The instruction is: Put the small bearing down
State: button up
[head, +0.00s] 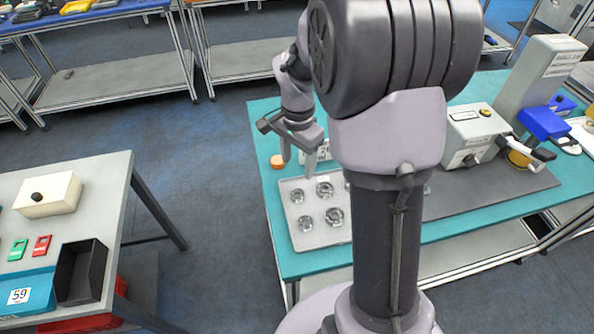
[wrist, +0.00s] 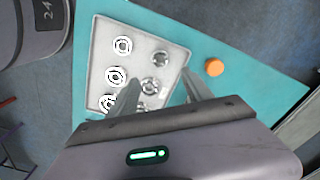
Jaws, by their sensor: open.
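Several silvery ring-shaped bearings lie in a pale tray (head: 312,242) on the teal table; the tray also shows in the wrist view (wrist: 101,45). One bearing (head: 325,189) is near the tray's far edge and another (head: 335,216) is nearer the front. In the wrist view, bearings (wrist: 122,46) and (wrist: 158,59) show clearly, while others are partly hidden by the fingers. I cannot tell which is the small bearing. My gripper (head: 298,168) is open above the far side of the tray, with no bearing seen between its fingers (wrist: 133,72).
An orange round piece (head: 277,161) lies on the table beside the tray. A grey boxy machine (head: 475,135) and a blue-headed device (head: 543,124) stand at the right. A separate table at left holds a black bin (head: 82,270). My arm hides part of the teal table.

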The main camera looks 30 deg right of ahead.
jog(key=s+a+r+n+t+y, duration=0.2)
jog(key=s+a+r+n+t, duration=0.3)
jog(key=s+a+r+n, duration=0.5)
jog(key=s+a+r, duration=0.4)
jog(key=s+a, duration=0.2)
jog(key=s, duration=0.2)
jog(key=shift+r+t, duration=0.2)
jog(key=shift+t, duration=0.2)
notch_tip(320, 180, down, 5)
jog(key=b, duration=0.5)
jog(key=shift+d, duration=0.1)
